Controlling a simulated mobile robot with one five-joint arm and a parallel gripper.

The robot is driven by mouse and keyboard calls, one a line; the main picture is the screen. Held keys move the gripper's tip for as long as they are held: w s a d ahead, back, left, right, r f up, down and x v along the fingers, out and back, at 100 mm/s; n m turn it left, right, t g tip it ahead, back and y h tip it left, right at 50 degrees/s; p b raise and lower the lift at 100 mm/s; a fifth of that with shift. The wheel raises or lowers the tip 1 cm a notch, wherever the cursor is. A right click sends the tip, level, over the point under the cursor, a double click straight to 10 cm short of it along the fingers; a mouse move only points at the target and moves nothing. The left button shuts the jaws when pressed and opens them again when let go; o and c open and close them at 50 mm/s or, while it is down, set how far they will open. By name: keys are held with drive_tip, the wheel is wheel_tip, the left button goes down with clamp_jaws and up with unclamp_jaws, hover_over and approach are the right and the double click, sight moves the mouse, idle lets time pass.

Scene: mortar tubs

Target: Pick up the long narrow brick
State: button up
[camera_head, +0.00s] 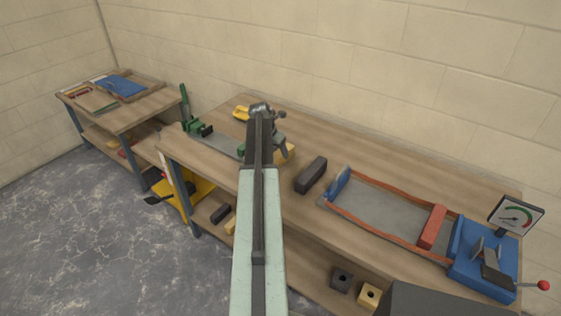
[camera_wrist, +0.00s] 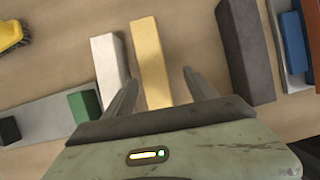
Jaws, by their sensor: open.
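Three bricks lie side by side in the wrist view. The yellow brick (camera_wrist: 151,60) is long and narrow, and it lies between my gripper's fingers (camera_wrist: 160,75). A pale grey-white brick (camera_wrist: 109,65) of similar narrow shape lies just left of it, close to the left finger. A wider dark grey brick (camera_wrist: 245,52) lies to the right, outside the right finger. My gripper is open, with nothing held. In the head view the dark brick (camera_head: 311,175) is clear on the bench, while my arm hides most of the yellow brick (camera_head: 287,153). I cannot tell the finger height.
A green-ended fixture (camera_head: 197,128) stands left on the bench (camera_head: 350,235). A red-railed frame (camera_head: 385,205) with a blue gauge unit (camera_head: 480,260) takes up the right. A yellow brush (camera_wrist: 12,35) lies at the upper left in the wrist view.

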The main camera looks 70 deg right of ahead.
sight(279, 154)
drive_tip(key=b+x, duration=0.5)
drive_tip(key=shift+w+d+f, duration=0.15)
drive_tip(key=shift+w+f, duration=0.05)
drive_tip(key=shift+w, duration=0.1)
drive_tip(key=shift+r, duration=0.2)
clamp_jaws()
